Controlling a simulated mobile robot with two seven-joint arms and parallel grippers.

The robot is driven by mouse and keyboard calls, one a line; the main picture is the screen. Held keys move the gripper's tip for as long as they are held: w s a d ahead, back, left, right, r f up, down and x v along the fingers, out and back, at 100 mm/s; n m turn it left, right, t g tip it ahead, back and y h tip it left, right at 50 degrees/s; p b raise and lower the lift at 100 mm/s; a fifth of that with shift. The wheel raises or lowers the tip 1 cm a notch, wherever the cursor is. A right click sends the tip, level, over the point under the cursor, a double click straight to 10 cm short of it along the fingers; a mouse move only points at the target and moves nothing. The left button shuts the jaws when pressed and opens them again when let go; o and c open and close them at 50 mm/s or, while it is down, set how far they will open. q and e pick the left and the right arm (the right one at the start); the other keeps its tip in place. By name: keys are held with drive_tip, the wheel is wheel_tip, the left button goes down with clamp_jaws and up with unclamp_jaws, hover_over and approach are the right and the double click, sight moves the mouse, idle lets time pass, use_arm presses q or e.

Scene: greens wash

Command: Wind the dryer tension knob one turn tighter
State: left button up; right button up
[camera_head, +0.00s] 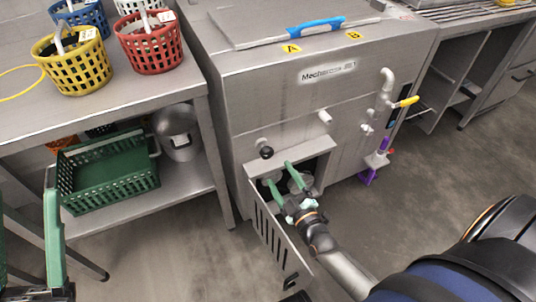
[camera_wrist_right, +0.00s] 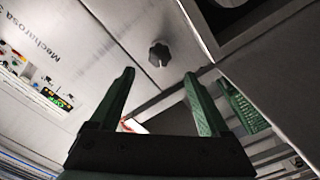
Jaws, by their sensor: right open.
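The dryer is the steel machine (camera_head: 300,105) marked "Mecharosa". A black knob (camera_head: 266,152) sticks out of its front, above and left of a low opening. A dark lobed knob (camera_wrist_right: 160,53), apparently the same one, shows in the right wrist view on a bare steel panel. My right gripper (camera_head: 278,174) has its green fingers spread, just below the knob at the opening. In the wrist view the knob lies beyond and between the fingertips (camera_wrist_right: 159,73), with nothing between them. My left gripper (camera_head: 27,190) is partly cut off at the left edge, its green fingers apart and empty.
A slotted door (camera_head: 272,232) hangs open below the opening, beside my right arm. A steel table (camera_head: 140,90) at left holds yellow, red and blue baskets; a green crate (camera_head: 105,175) sits on its shelf. A yellow-handled valve (camera_head: 405,102) and purple-handled fitting (camera_head: 384,146) are at right.

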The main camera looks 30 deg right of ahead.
sight(268, 155)
drive_tip(key=w+b, duration=0.1)
drive_tip(key=w, duration=0.5)
drive_tip(key=w+b, duration=0.1)
drive_tip(key=w, duration=0.2)
drive_tip(key=shift+w+d+b, duration=0.3)
drive_tip(key=shift+w+d, duration=0.05)
clamp_jaws()
